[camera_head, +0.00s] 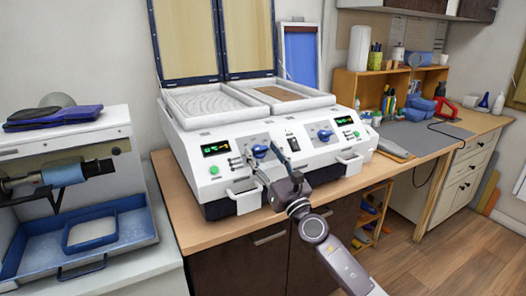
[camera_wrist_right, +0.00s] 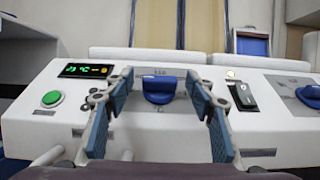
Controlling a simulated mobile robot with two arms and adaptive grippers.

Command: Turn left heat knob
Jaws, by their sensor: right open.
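The left heat knob (camera_head: 260,151) is blue and sits on the front panel of the white forming machine (camera_head: 215,170). In the wrist view the knob (camera_wrist_right: 159,88) shows between and beyond the fingertips, with its grip bar roughly level. My right gripper (camera_head: 266,163) is open in front of the left panel. Its two blue-padded fingers (camera_wrist_right: 158,100) stand to either side of the knob with visible gaps. I cannot tell whether the tips reach the knob's depth. The right heat knob (camera_head: 324,135) is also blue. My left gripper is not in view.
A green button (camera_wrist_right: 51,99) and a lit display (camera_wrist_right: 85,71) lie left of the knob. A black switch (camera_wrist_right: 243,96) lies right of it. White handles (camera_head: 244,195) stick out below the panel. The wooden table edge (camera_head: 205,245) runs in front.

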